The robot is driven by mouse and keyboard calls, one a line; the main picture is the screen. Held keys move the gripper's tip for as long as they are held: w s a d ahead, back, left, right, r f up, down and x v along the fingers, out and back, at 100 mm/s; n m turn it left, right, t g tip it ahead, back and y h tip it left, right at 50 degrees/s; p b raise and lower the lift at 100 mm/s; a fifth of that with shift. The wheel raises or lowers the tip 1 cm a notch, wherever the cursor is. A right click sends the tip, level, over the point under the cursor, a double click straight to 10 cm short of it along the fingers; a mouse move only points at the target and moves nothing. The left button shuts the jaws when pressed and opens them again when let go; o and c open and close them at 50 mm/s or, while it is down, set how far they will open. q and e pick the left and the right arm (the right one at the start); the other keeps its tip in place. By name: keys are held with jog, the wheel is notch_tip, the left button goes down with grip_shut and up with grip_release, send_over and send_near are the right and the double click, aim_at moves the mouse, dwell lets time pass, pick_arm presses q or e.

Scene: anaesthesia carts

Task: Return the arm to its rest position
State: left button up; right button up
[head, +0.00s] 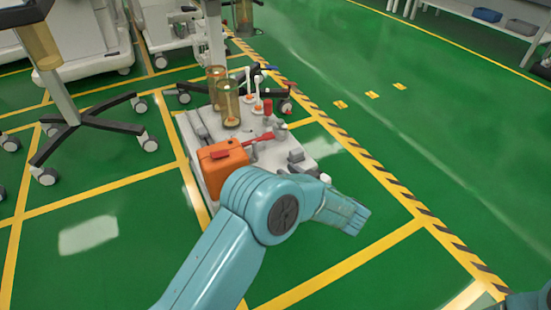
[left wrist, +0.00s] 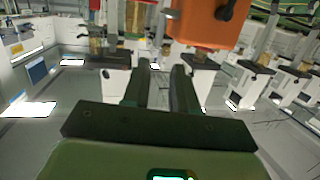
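My left arm, teal, enters the head view from the bottom, bends at a round joint and points right over the near edge of the cart. My left gripper (left wrist: 160,75) shows in the left wrist view with its two dark fingers apart and nothing between them. In the head view its fingers cannot be made out clearly. The white cart top (head: 270,155) carries an orange box (head: 222,160), which also fills the top of the left wrist view (left wrist: 207,22). My right gripper is not in view.
Amber cylinders (head: 228,104), white bottles with orange parts (head: 257,92) and a red tool (head: 262,138) are on the cart. A wheeled stand base (head: 75,125) is at the left.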

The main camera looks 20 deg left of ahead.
pick_arm(q)
jog(key=shift+v, duration=1.2)
jog(key=shift+f, duration=0.1)
